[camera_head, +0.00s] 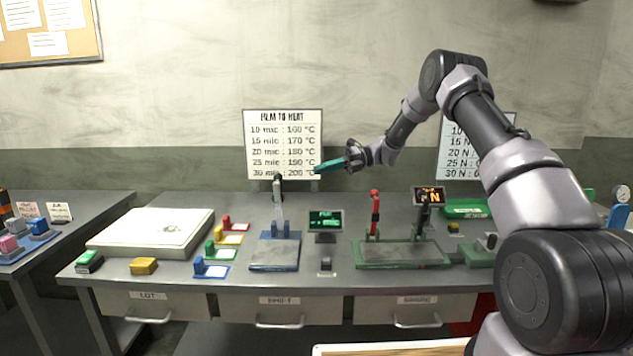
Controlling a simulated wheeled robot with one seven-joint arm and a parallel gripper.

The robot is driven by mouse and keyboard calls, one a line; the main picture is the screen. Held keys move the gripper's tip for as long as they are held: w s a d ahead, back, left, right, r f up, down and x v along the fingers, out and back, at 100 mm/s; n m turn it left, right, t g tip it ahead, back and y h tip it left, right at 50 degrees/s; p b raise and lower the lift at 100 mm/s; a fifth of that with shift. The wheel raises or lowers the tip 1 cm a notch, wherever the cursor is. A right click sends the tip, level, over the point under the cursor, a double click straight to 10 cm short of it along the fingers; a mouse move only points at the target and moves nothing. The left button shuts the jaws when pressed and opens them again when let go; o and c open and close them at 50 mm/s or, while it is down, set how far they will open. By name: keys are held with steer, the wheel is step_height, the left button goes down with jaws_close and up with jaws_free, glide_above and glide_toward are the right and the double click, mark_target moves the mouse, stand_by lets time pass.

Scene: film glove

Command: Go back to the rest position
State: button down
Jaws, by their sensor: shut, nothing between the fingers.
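My gripper (331,165) is raised above the middle of the bench, in front of the wall sign, with its teal fingers pointing left. It is shut and holds nothing. My arm comes in from the lower right, arches up and reaches left to it. The grey bench (340,278) lies below, and the gripper is clear of everything on it.
On the bench stand a white flat box (152,232), a blue-based device (275,250), a green-based device (402,253) with a red lever, and two small displays, one green (325,220). A side table (60,245) is at left. My arm covers the right side.

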steer(key=s+d+r+n+t+h, duration=0.2)
steer(key=s+d+r+n+h, duration=0.3)
steer(key=s+r, duration=0.4)
steer(key=s+d+r+n+t+h, duration=0.3)
steer(key=s+d+r+n, duration=0.1)
steer(key=s+r+n, duration=0.45)
steer(key=s+d+r+n+t+h, duration=0.1)
steer(key=s+d+n, duration=0.4)
steer(key=s, duration=0.5)
steer(key=s+d+r+n+t+h, duration=0.1)
steer(key=s+d+n+t+h, duration=0.3)
steer(key=s, duration=0.6)
steer(key=d+n+t, duration=0.1)
steer(key=d+t, duration=0.1)
steer(key=d, duration=0.1)
steer(key=shift+d+n, duration=0.2)
steer(key=shift+n, duration=0.15)
